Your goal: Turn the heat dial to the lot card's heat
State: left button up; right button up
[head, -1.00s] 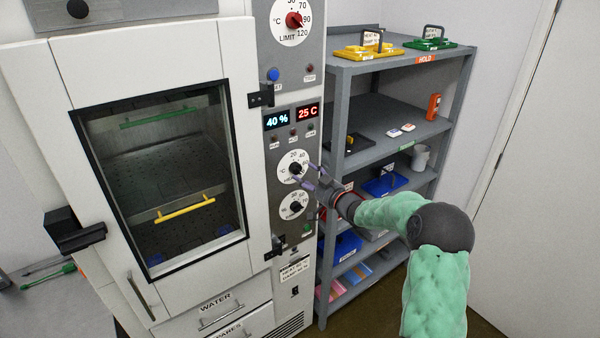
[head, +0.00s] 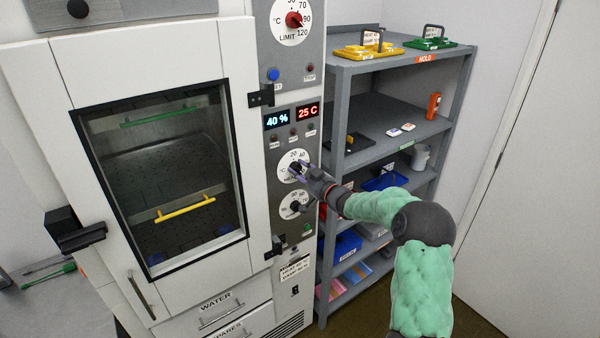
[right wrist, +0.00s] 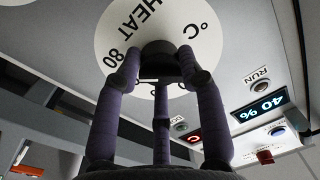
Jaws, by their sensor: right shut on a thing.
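The heat dial (head: 293,167) is a black knob on a white round scale, on the grey control panel right of the oven door. My right gripper (head: 299,168) is shut on its knob. In the right wrist view the purple-grey fingers close around the knob (right wrist: 158,50), and "HEAT" and "80" show on the scale, upside down. The fingers hide the pointer, so I cannot tell the setting. A white card (head: 295,268) low on the panel has a heat line and a damp line; its figures are too small to read surely. My left gripper is not in view.
The damp dial (head: 295,205) sits just below. Above are displays reading 40 % (head: 277,120) and 25 C (head: 308,112), and the red-knobbed limit dial (head: 293,20).

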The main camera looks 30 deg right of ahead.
jog(key=shift+f, duration=0.25)
jog(key=n+b, duration=0.6)
jog(key=n, duration=0.2)
jog(key=shift+f+g, duration=0.15)
jog(key=shift+g, duration=0.15)
jog(key=shift+n, duration=0.4)
jog(key=o, duration=0.9)
jog(key=shift+o, duration=1.2)
